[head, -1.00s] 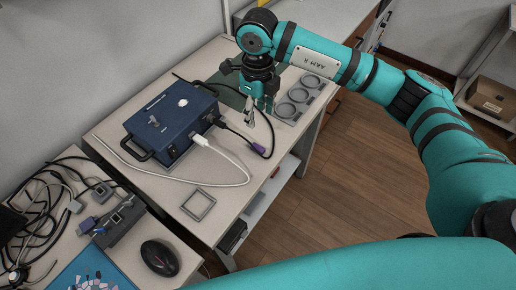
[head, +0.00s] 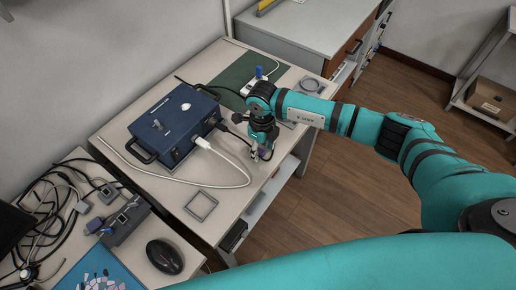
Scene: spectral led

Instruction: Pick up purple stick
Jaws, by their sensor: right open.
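The purple stick (head: 266,154) is the small purple plug end of a dark cable, lying on the white table near its front right edge. Only a little of it shows. My right gripper (head: 260,152) points down right at it, its fingertips around or just beside it, and covers most of it. The gripper is open. I cannot tell whether a finger touches the stick. My left gripper is not in view.
A blue box (head: 172,122) with a handle stands left of the gripper. A white cable (head: 228,160) curves nearby. A square frame (head: 201,205) lies in front. A green mat (head: 238,75) and a ring (head: 311,84) lie behind.

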